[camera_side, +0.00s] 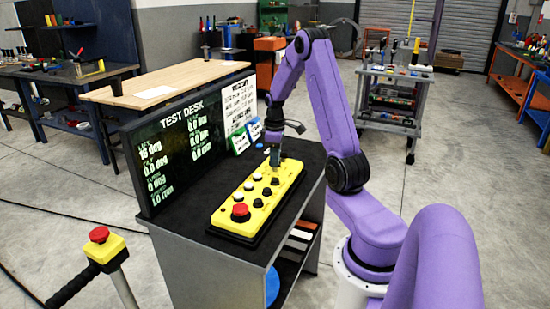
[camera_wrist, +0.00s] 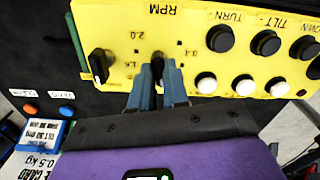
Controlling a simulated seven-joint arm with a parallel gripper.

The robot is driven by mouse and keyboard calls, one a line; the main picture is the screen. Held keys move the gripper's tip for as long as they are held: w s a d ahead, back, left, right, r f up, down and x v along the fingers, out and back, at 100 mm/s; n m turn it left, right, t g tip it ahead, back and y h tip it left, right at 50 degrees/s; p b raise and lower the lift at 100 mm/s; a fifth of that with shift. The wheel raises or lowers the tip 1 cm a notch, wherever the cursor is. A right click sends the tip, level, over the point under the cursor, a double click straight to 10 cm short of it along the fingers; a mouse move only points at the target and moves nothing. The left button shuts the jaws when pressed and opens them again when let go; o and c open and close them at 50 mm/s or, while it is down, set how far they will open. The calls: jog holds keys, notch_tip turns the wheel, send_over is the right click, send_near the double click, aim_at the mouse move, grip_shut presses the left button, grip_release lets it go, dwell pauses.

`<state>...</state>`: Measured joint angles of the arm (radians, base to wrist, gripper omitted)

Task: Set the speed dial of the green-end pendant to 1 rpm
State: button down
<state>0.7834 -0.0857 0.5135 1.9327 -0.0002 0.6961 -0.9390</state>
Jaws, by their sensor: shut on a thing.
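The yellow pendant (camera_side: 225,214) lies on the dark test desk top, with a red mushroom button at its near end. In the wrist view, a green strip (camera_wrist: 76,45) lies beside the end of its yellow face (camera_wrist: 215,20). The speed dial (camera_wrist: 157,62) is a black knob under the RPM label, with scale marks including 2.0 around it. My gripper (camera_wrist: 158,76) is shut on the speed dial, and its fingers hide part of the knob and scale. In the side view my gripper (camera_side: 275,158) is at the pendant's far end. The screen's bottom line appears to read 1.0 rpm.
The TEST DESK screen (camera_side: 185,145) stands along the desk's left edge. Another black knob (camera_wrist: 100,64) sits left of the dial; black buttons (camera_wrist: 220,38) and white buttons (camera_wrist: 206,83) sit right. Blue and green cards (camera_side: 240,142) stand behind the gripper.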

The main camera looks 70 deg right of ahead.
dwell(0.5)
jog(key=c, duration=1.1)
grip_release()
notch_tip(320, 180, up, 18)
jog(key=shift+f, duration=0.2)
jog(key=shift+a, duration=0.1)
jog(key=a+f+n, duration=0.3)
jog(key=a+n, duration=0.2)
jog(key=a, duration=2)
jog(key=s+a+f+n, duration=0.1)
jog(key=s+a, duration=0.3)
jog(key=s, duration=0.3)
jog(key=s+a+f+n, duration=0.2)
jog(key=s+a, duration=0.2)
jog(key=s, duration=0.2)
jog(key=s+a+f+n, duration=0.1)
jog(key=s+a, duration=0.3)
jog(key=s, duration=0.3)
jog(key=shift+s+a+f+n, duration=0.3)
jog(key=shift+s+f+n, duration=0.05)
jog(key=shift+f+n, duration=0.05)
